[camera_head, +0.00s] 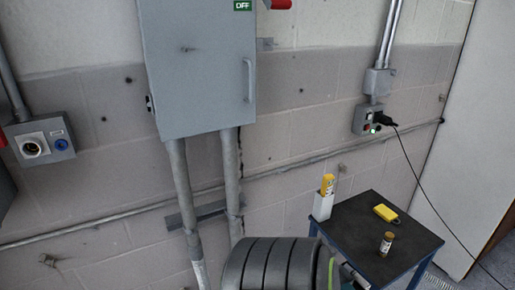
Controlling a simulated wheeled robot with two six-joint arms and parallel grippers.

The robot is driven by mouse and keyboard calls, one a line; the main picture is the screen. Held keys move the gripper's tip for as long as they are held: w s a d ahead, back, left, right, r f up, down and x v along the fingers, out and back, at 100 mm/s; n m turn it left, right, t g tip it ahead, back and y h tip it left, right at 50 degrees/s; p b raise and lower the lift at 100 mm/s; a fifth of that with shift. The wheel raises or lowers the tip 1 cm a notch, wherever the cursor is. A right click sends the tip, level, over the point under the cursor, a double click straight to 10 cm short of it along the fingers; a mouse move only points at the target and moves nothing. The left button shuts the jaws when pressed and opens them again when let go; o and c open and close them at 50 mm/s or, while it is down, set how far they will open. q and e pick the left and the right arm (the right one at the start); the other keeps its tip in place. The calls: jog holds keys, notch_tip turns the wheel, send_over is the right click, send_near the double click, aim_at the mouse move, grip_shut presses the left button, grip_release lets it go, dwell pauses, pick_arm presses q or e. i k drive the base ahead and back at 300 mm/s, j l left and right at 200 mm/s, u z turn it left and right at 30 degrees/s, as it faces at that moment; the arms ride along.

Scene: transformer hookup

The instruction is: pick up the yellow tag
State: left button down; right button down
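A small flat yellow piece, which looks like the yellow tag (385,213), lies on the dark top of a small table (352,228) at the lower right. A small dark loop or end shows at its right corner. Nothing touches it from above. Neither of my grippers can be made out in this view, so their distance from the tag and whether they are open or shut do not show.
A white holder (322,207) with a yellow-topped item (328,184) stands at the table's left corner. A small brown-capped cylinder (386,244) stands near the front. A black cable (411,165) hangs right of the table. A grey cabinet (197,70) is on the wall.

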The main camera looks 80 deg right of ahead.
aim_at(388, 215)
jog(key=z, duration=3.6)
